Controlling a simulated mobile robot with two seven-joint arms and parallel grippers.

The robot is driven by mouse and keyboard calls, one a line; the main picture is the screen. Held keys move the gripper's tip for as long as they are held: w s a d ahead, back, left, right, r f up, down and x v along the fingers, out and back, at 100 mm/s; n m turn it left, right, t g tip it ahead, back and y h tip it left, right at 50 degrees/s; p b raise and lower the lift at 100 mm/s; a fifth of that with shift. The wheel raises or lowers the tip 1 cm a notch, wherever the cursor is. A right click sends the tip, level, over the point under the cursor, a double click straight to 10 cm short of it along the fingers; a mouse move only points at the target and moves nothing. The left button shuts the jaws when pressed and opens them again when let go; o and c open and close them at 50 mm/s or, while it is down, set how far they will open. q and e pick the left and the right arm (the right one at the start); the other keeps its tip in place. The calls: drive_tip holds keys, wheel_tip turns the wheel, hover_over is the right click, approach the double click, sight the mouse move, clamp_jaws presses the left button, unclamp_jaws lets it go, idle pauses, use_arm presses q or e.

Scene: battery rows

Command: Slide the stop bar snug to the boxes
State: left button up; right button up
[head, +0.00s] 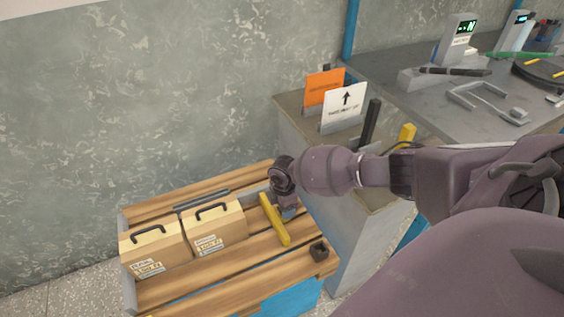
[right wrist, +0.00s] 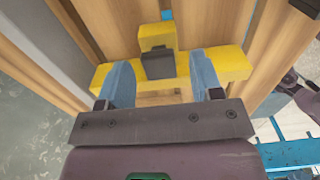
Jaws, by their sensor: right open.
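Two tan cardboard boxes with black handles, a left box (head: 153,250) and a right box (head: 216,228), stand side by side on a wooden slatted pallet (head: 190,289). The yellow stop bar (head: 274,219) lies across the slats to the right of the boxes, with a gap between it and the right box. My right gripper (head: 287,208) is low at the bar's right side. In the right wrist view its blue fingers (right wrist: 162,78) are open, one on each side of the bar's dark-faced middle stub (right wrist: 158,62); contact is unclear. The yellow bar (right wrist: 232,64) extends past both fingers. My left gripper is out of view.
A grey rail (head: 201,199) runs behind the boxes. A small dark block (head: 318,252) sits at the pallet's right corner. A grey cabinet (head: 346,255) with orange and white signs stands close on the right. A grey workbench (head: 410,105) is beyond.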

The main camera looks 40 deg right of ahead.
drive_tip(key=shift+c, duration=0.2)
drive_tip(key=shift+c, duration=1.3)
clamp_jaws()
drive_tip(key=shift+w+a, duration=0.2)
drive_tip(key=shift+a, duration=0.55)
drive_tip(key=shift+w+a, duration=0.15)
drive_tip(key=shift+a, duration=0.65)
drive_tip(key=shift+w+a, duration=0.2)
drive_tip(key=shift+a, duration=0.55)
drive_tip(key=shift+o, duration=1.5)
unclamp_jaws()
drive_tip(key=shift+d, duration=0.1)
